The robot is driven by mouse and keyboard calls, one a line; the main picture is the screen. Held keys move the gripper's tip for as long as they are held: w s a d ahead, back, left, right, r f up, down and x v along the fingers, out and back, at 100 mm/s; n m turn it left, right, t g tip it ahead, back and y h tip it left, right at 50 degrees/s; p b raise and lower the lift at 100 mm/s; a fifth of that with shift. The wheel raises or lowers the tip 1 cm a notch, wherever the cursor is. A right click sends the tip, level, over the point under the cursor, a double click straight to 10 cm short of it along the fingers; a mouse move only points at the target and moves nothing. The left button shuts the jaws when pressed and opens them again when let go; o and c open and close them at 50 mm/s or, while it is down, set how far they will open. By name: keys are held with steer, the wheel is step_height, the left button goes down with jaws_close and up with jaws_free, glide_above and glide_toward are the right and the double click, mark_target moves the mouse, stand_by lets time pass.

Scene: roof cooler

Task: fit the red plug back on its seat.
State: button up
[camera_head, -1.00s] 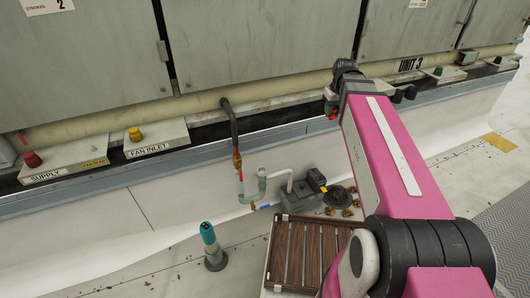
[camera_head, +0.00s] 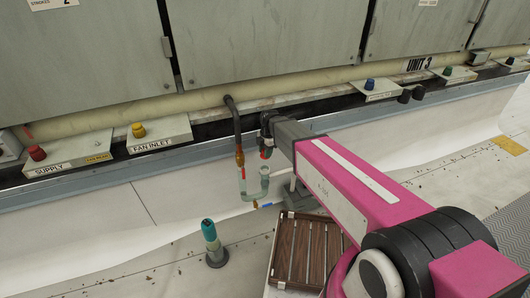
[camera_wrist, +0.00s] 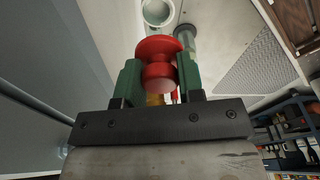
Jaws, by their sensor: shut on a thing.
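The red plug (camera_wrist: 158,62) is rounded, with a wide flange. In the wrist view it sits between the green fingers of my gripper (camera_wrist: 160,78), which is shut on it. In the head view my gripper (camera_head: 265,148) holds the plug (camera_head: 266,154) just above the cup-like right end of a clear U-shaped tube (camera_head: 264,172). In the wrist view a pale round opening (camera_wrist: 157,12) lies beyond the plug, apart from it. I cannot tell for sure that this opening is the plug's seat.
A brown slatted crate (camera_head: 296,250) lies below my arm. A teal-topped post (camera_head: 211,243) stands on the floor to the left. A dark pipe (camera_head: 236,130) drops close left of my gripper. Boxes with coloured knobs (camera_head: 158,134) line the ledge behind.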

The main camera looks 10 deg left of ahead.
steer(key=shift+a+f, duration=0.2)
steer(key=shift+f, duration=2.6)
steer(key=shift+f, duration=1.25)
stand_by(1.0)
steer(key=o, duration=1.5)
steer(key=shift+d, duration=0.1)
steer(key=shift+r, duration=0.1)
steer(key=shift+r, duration=2.95)
